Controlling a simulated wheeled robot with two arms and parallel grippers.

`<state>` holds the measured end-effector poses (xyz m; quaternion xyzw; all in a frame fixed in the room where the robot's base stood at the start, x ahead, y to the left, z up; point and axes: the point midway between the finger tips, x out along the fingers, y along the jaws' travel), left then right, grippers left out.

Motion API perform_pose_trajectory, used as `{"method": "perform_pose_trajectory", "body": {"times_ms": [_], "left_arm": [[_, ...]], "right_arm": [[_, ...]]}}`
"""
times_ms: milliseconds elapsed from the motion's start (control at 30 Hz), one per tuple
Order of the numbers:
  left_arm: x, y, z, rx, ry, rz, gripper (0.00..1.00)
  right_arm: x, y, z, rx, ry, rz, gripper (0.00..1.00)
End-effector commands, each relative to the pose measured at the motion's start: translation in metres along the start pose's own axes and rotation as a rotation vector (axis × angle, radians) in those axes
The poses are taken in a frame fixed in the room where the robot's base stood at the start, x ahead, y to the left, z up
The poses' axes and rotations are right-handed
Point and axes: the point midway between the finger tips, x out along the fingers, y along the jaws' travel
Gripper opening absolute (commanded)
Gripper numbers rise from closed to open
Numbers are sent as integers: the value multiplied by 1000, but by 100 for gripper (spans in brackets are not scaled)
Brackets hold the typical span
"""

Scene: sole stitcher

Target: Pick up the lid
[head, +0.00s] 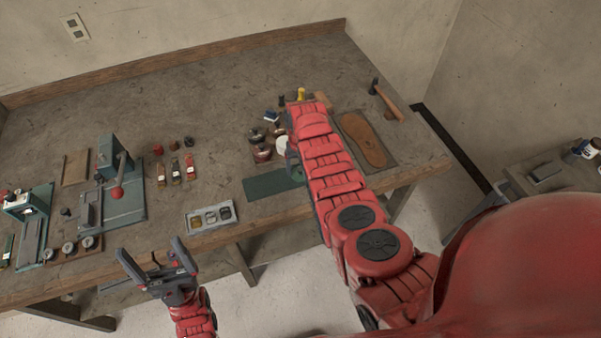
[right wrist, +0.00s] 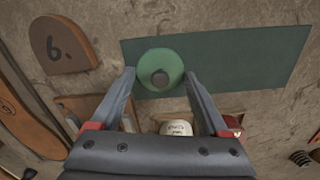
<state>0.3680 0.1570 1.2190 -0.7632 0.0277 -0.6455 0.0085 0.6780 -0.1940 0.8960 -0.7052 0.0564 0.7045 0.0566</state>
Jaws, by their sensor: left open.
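Whether the fingers are level with the knob I cannot tell. In the head view my right arm hides most of that gripper and the lid; the green mat (head: 265,184) shows beside it. My left gripper (head: 149,246) is open and empty, in front of the table's front edge.
A white jar (right wrist: 176,129) stands close to my right gripper. Dark pots (head: 262,152) and a brown sole board (head: 363,138) flank my right arm.

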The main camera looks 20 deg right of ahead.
Motion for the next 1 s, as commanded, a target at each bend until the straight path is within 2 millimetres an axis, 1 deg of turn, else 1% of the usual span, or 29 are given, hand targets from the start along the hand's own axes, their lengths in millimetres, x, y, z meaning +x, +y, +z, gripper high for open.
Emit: {"method": "perform_pose_trajectory", "body": {"times_ms": [33,167,200,300,333,367,767,967,1000], "left_arm": [[0,0,0,0,0,0,94],[0,0,0,0,0,0,94],[0,0,0,0,0,0,94],[0,0,0,0,0,0,94],[0,0,0,0,0,0,94],[0,0,0,0,0,0,94],[-3,0,0,0,0,0,94],[-10,0,2,0,0,0,94],[-16,1,3,0,0,0,94]], "right_arm": [[0,0,0,0,0,0,68],[0,0,0,0,-1,0,44],[0,0,0,0,0,0,37],[0,0,0,0,-1,0,20],[0,0,0,0,-1,0,20],[0,0,0,0,-1,0,12],[-3,0,0,0,-2,0,12],[-15,0,0,-2,4,1,12],[-18,0,-2,-2,6,0,12]]}}
